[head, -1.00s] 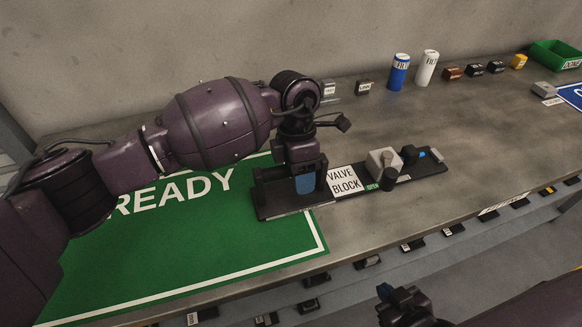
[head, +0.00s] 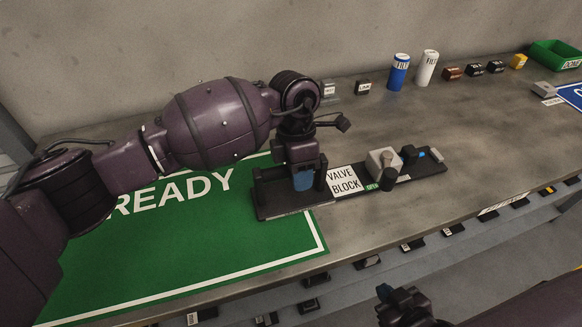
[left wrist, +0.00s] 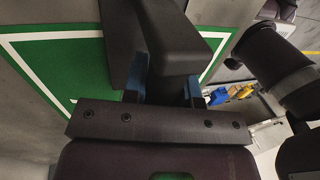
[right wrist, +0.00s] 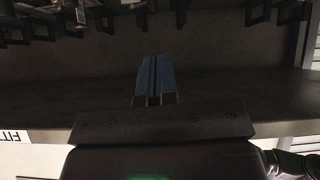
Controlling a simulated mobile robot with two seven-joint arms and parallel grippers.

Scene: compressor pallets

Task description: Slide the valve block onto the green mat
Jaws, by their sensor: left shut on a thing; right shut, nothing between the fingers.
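The valve block (head: 405,174) is a long black base with a grey block, black knobs, a blue-tipped part and a white "VALVE BLOCK" label. Its left end, with a black handle, lies over the right edge of the green mat (head: 200,240); its right part lies on the bare bench. My left gripper (head: 304,182) is shut on the handle at that left end. The left wrist view shows the blue fingers on either side of a dark bar (left wrist: 168,65). My right gripper (head: 395,300) is low at the bench's front; its fingers (right wrist: 155,80) are together and empty.
Small boxes, a blue can (head: 399,72) and a white can (head: 426,68) stand along the back. A green bin (head: 554,56) is at the far right. Several small parts sit below the bench's front edge. The mat's visible front part is clear.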

